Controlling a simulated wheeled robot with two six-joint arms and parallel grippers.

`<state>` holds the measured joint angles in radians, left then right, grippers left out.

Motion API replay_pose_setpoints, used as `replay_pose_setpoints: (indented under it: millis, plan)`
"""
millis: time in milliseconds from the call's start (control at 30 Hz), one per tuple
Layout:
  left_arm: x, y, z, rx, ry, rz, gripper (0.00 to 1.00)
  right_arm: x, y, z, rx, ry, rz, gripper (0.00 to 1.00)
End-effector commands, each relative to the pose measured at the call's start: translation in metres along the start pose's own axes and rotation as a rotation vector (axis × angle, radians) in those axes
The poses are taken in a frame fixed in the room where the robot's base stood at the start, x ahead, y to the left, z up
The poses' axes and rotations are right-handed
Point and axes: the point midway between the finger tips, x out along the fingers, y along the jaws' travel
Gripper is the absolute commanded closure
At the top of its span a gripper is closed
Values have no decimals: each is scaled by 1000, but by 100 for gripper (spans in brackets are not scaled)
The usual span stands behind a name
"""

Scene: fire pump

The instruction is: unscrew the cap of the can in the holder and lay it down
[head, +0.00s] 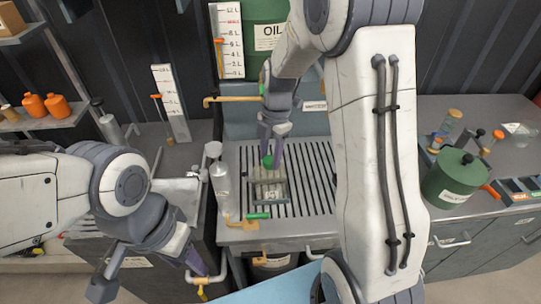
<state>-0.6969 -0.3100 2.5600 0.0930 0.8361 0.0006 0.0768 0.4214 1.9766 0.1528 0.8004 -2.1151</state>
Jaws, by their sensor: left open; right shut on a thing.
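The can (264,175) stands in the holder (281,193) on the slatted grate, in the middle of the head view. It looks pale and partly see-through. Its green cap (267,162) is at the top of the can. My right gripper (271,153) reaches down from above and is shut on the cap. Its fingers hide part of the cap, and I cannot tell whether the cap is still threaded on. My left gripper (153,278) is open and empty at the lower left, low in front of the counter and away from the can.
The slatted grate (311,180) has free room right of the holder. A green drum (453,176) stands on the right counter. A large green oil tank (264,28) with a scale is behind. Orange bottles (57,105) sit on the left shelf.

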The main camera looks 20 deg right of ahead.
Motion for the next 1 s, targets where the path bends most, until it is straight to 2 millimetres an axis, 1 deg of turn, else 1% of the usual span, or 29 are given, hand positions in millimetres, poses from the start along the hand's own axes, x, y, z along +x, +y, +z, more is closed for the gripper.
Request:
replay_pose_setpoints:
  millis: [100,400,833,1000]
  plan:
    - [-4,0,0,0,0,0,50,-5,0,-1,0,0,0,100]
    - [-9,1,0,0,0,0,50,-11,0,-1,0,0,1,100]
    - [-37,3,-2,0,0,0,50,-44,0,-5,0,0,0,100]
    - [-40,3,-2,0,0,0,50,-48,0,-6,0,0,0,100]
